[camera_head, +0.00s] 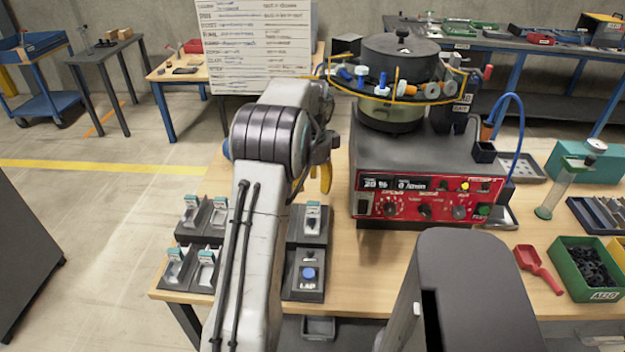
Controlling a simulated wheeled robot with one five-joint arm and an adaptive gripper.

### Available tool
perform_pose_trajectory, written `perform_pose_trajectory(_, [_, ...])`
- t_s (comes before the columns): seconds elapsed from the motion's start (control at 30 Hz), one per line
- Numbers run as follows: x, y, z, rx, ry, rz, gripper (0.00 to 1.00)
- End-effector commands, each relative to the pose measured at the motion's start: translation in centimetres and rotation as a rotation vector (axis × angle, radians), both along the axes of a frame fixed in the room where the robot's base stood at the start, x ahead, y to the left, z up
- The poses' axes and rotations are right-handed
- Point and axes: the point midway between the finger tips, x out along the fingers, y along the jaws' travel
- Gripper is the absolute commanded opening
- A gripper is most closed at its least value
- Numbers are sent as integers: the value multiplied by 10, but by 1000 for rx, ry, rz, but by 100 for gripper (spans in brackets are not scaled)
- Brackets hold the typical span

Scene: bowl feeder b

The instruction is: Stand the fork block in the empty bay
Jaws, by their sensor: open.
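My gripper (325,178) hangs at the end of my arm, left of the red-fronted feeder and above the table. Its yellow fingertip shows; the arm hides much of the rest, and no held object shows. Several small grey pieces with teal tops sit in a dark holder (178,238) at the left of the table. Another small light piece (312,218) stands in a dark block to the right of my arm, below my gripper. I cannot tell which piece is the fork block. No empty bay can be made out; my arm covers part of this area.
The bowl feeder (400,150) stands on a red-fronted control box (425,197). A red scoop (538,265) and green bin (575,258) lie at right. Bare wood (345,260) shows between.

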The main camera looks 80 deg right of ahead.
Motion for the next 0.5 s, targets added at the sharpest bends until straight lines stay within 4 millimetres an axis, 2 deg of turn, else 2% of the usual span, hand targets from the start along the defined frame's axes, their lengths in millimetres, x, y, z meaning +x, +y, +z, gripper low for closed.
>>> perform_pose_trajectory(0.13, [0, 0, 14, -2, 0, 0, 46])
perform_pose_trajectory(0.37, [0, 1, 22, 0, 0, 0, 46])
perform_pose_trajectory(0.5, [15, 5, 27, -5, 2, 52, 46])
